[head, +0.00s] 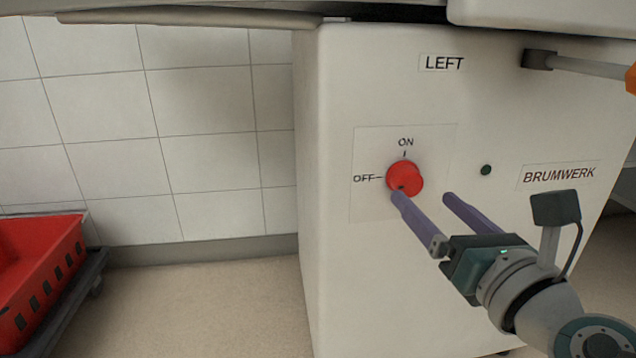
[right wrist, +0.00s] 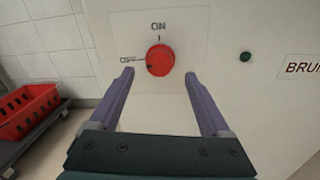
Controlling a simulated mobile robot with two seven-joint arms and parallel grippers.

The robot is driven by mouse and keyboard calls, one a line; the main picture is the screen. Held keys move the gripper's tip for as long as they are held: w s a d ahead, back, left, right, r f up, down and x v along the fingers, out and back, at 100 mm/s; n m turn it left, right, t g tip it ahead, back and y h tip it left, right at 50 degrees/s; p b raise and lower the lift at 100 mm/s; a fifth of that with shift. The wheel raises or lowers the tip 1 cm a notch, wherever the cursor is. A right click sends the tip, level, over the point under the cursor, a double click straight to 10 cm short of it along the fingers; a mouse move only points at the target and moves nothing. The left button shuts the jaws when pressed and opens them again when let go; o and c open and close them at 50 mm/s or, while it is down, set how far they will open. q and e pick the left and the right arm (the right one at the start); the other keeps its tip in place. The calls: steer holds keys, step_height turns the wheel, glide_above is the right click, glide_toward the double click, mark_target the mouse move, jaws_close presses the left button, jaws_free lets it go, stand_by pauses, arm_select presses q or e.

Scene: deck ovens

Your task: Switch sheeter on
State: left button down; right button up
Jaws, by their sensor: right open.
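The sheeter (head: 335,130) is a white cabinet with a red round knob (head: 405,178) on a panel marked ON above and OFF at left. A small dark mark shows on the knob's lower left side; I cannot tell its exact setting. The knob also shows in the right wrist view (right wrist: 160,60), between and just beyond the fingertips. My right gripper (head: 424,197) is open, its purple fingers pointing at the panel. In the head view the left fingertip overlaps the knob's lower edge; contact cannot be told. My left gripper is not in view.
A small dark green lamp (head: 486,170) is right of the knob, near a BRUMWERK label (head: 559,174). A LEFT label (head: 444,63) and a grey lever (head: 590,67) sit higher. A red crate (head: 45,290) on a dark dolly stands at left. Floor between is clear.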

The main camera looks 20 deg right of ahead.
mark_target(412, 187)
steer(key=shift+w+d+b, duration=0.15)
steer(key=shift+w+d, duration=0.05)
steer(key=shift+w, duration=0.95)
steer(key=shift+w+d+b, duration=0.15)
steer(key=shift+w, duration=1)
steer(key=shift+c, duration=0.4)
jaws_close()
